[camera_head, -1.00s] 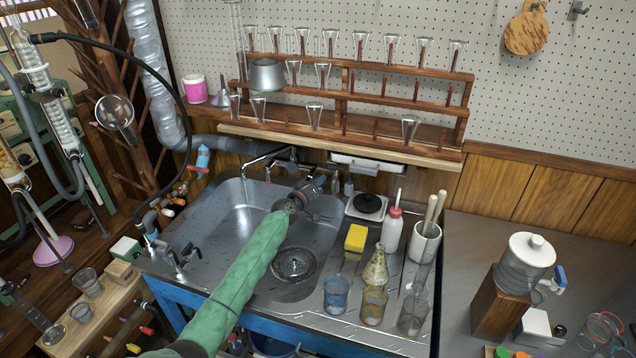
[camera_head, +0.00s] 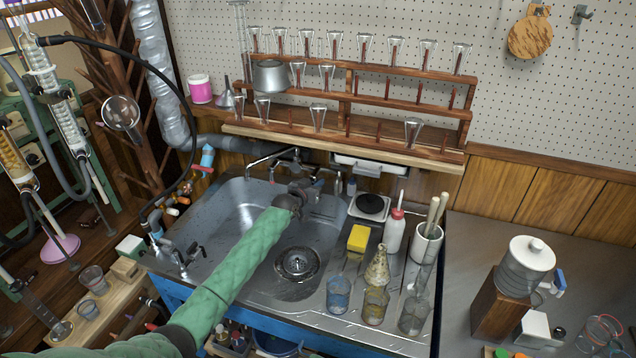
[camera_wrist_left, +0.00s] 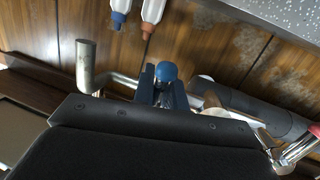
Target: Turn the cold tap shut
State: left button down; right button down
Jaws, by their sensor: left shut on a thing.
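The cold tap shows in the left wrist view as a rounded blue handle (camera_wrist_left: 166,72) with clear metal-like parts below it. My left gripper (camera_wrist_left: 164,88) is shut on the cold tap, with its dark fingers on both sides of the handle. In the head view my left gripper (camera_head: 311,186) is at the back edge of the sink, at the tap fittings, and hides most of the handle. The chrome spout (camera_head: 268,156) reaches left over the basin. It also shows in the left wrist view (camera_wrist_left: 86,66). My right gripper is not in view.
A red-handled fitting (camera_wrist_left: 300,146) is at the right in the wrist view. The basin (camera_head: 235,215) is open below my green-sleeved arm. A yellow sponge (camera_head: 358,238), a white bottle (camera_head: 395,232) and several beakers stand right of it. A wooden glassware rack (camera_head: 410,112) hangs behind.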

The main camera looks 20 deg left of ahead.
pick_arm(q)
jog(key=shift+a+f+m, duration=0.1)
jog(key=shift+a+m, duration=0.1)
jog(key=shift+m, duration=0.3)
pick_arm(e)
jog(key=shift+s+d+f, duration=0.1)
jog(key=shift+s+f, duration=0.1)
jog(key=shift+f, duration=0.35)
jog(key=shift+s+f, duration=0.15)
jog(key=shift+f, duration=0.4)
pick_arm(q)
jog(key=c, duration=1.4)
grip_release()
jog(key=shift+c, duration=0.2)
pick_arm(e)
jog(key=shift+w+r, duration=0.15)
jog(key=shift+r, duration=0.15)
